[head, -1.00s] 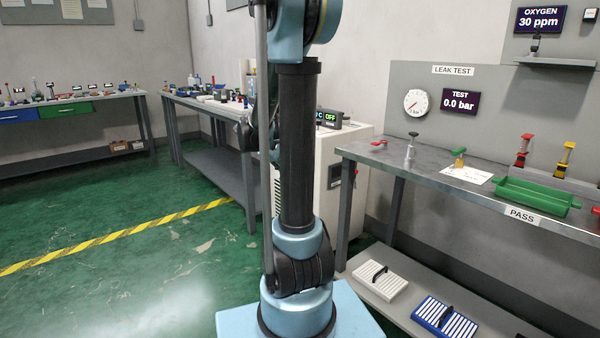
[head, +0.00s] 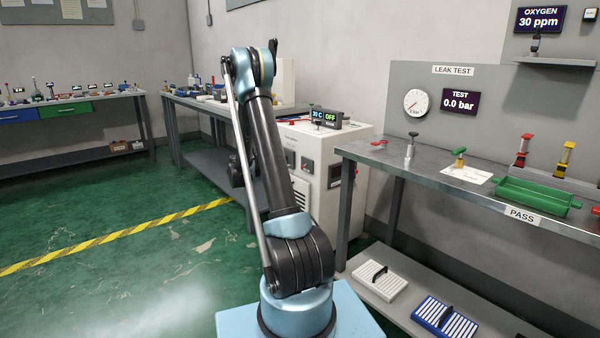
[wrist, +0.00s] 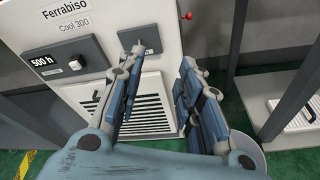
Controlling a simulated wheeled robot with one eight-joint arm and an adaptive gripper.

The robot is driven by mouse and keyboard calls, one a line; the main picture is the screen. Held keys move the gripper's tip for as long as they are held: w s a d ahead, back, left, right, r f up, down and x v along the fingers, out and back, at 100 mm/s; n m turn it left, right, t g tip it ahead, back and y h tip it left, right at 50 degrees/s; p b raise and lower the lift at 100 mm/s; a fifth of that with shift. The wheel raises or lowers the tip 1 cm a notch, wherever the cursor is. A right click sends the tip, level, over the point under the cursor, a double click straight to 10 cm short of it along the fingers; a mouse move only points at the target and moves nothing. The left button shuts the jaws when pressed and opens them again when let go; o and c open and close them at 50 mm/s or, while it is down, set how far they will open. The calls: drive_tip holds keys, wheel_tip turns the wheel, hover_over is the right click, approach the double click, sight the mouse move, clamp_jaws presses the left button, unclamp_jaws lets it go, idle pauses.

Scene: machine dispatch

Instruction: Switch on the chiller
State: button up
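The chiller (head: 350,136) is a white cabinet behind my arm, left of the leak test bench. A display (head: 325,117) on top reads 30 C and OFF. In the wrist view its white front (wrist: 110,22) carries the label Ferrabiso Cool 300, a black 500 h meter (wrist: 70,62) and a vent grille (wrist: 148,105). A small grey switch plate (wrist: 147,38) with a dark knob sits just beyond my left fingertip; whether they touch is unclear. My gripper (wrist: 160,62) is open and empty, facing the front.
A red-tipped lever (wrist: 187,16) sticks out at the cabinet's right edge. The metal leak test bench (head: 430,170) stands right of the chiller, with a green tray (head: 538,198) on it. Another workbench (head: 215,108) is to the left. The green floor at left is open.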

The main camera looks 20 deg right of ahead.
drive_tip(key=w+f+n+t+h, duration=0.2)
drive_tip(key=w+f+n, duration=0.25)
drive_tip(key=f, duration=0.45)
drive_tip(key=x, duration=1.7)
drive_tip(key=shift+w+a+r, duration=0.15)
drive_tip(key=shift+w+r, duration=0.15)
clamp_jaws()
